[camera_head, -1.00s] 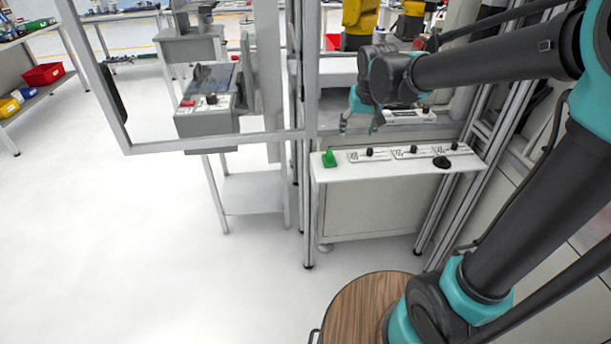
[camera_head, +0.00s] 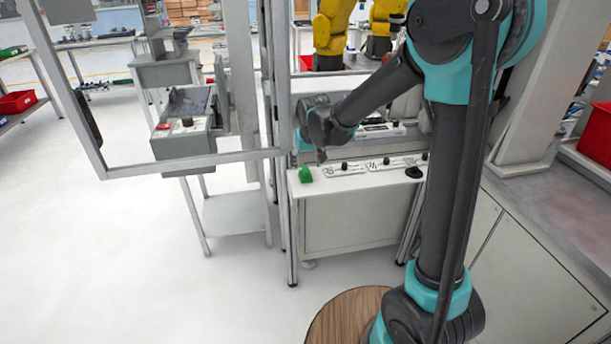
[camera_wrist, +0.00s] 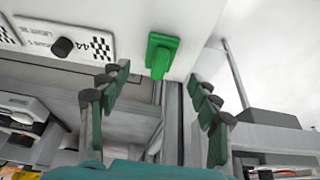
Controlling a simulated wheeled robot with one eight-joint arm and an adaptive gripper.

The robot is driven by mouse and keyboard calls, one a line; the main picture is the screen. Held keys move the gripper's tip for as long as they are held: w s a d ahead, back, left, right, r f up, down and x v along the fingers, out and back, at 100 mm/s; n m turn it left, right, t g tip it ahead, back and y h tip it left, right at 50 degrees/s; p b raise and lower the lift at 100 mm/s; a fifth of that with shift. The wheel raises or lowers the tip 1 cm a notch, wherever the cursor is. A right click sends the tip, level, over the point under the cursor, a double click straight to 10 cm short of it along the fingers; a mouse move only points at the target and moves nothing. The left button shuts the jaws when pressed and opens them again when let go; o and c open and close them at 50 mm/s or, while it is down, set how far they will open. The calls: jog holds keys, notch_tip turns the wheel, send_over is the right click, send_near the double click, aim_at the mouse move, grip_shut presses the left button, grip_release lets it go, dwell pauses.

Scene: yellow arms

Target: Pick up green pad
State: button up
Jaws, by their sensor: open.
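The green pad (camera_head: 305,174) lies at the left front end of a narrow white shelf (camera_head: 375,179). It also shows in the wrist view (camera_wrist: 161,55), near the edge of the shelf and beyond the fingertips. My gripper (camera_wrist: 160,82) is open and empty, with its two fingers to either side below the pad in the picture. The pad is apart from both fingers. In the head view my gripper (camera_head: 314,152) is just above and behind the pad, partly hidden by my arm.
Labelled plates with black knobs (camera_head: 345,166) lie beside the pad on the shelf, and a black round object (camera_head: 413,172) sits farther right. A metal frame post (camera_head: 277,130) stands left of the shelf. Yellow robot arms (camera_head: 331,35) stand behind.

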aim_at(306, 168)
jog(key=shift+x, duration=2.75)
jog(key=shift+w, duration=0.1)
jog(key=c, duration=1.2)
jog(key=shift+r, duration=0.1)
jog(key=shift+r, duration=0.5)
jog(key=v, duration=0.2)
jog(key=shift+r, duration=0.3)
jog(key=s+d, duration=0.1)
jog(key=s, duration=0.4)
jog(key=s+d, duration=0.2)
jog(key=s, duration=0.4)
jog(key=s+d, duration=0.1)
jog(key=s, duration=0.4)
jog(key=shift+s+d, duration=0.35)
jog(key=shift+d, duration=0.05)
